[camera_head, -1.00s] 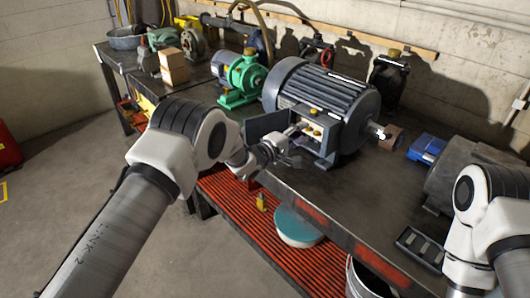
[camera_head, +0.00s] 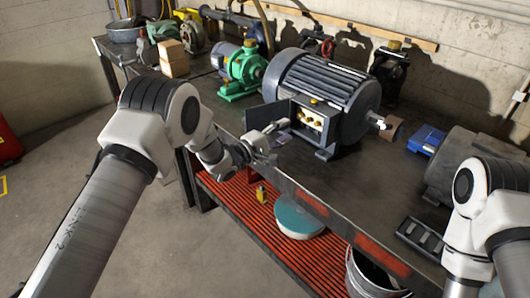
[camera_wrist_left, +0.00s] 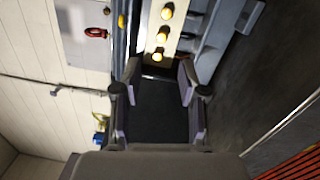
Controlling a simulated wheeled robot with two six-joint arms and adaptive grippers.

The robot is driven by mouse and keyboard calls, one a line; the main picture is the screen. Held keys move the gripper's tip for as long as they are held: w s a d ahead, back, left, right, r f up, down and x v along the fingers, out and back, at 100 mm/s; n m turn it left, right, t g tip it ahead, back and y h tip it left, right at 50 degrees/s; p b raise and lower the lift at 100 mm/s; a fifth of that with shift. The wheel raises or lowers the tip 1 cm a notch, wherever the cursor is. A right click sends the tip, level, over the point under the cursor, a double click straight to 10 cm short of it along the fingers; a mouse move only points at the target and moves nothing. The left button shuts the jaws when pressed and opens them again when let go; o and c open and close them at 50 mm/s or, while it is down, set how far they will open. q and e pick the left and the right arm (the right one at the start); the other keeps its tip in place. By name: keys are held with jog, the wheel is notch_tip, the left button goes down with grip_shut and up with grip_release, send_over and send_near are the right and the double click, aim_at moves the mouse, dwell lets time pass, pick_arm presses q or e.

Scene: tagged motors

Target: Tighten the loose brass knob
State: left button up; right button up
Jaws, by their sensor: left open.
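The large grey motor (camera_head: 328,80) stands on the dark workbench. Its open terminal box (camera_head: 324,133) faces the front, with small brass knobs (camera_head: 308,117) inside. In the left wrist view three brass knobs sit in a row: upper (camera_wrist_left: 167,13), middle (camera_wrist_left: 162,38) and lower (camera_wrist_left: 157,57). I cannot tell which one is loose. My left gripper (camera_head: 276,134) is just left of and in front of the box, apart from the knobs. In the wrist view its fingers (camera_wrist_left: 158,75) are spread and empty, with the lower knob beyond their gap. My right arm shows at the right; its gripper does not.
The box's dark open door (camera_head: 266,115) is close beside my left gripper. A green pump (camera_head: 243,70) stands to the left, a blue case (camera_head: 427,139) to the right. The red slatted lower shelf (camera_head: 235,208) holds a teal round object (camera_head: 299,217).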

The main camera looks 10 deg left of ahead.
pick_arm(q)
jog(key=a+f+m+h+b, duration=0.1)
jog(key=m+b, duration=0.6)
jog(key=m, duration=0.4)
jog(key=s+a+f+m+g+h+b, duration=0.1)
jog(key=a+m+h+b, duration=0.1)
jog(key=m+b, duration=0.5)
jog(key=a+f+m+g+h+b, duration=0.1)
jog(key=m+b, duration=0.6)
jog(key=m, duration=0.8)
jog(key=shift+s+a+h, duration=0.2)
jog(key=shift+a+h, duration=0.2)
jog(key=shift+h, duration=0.1)
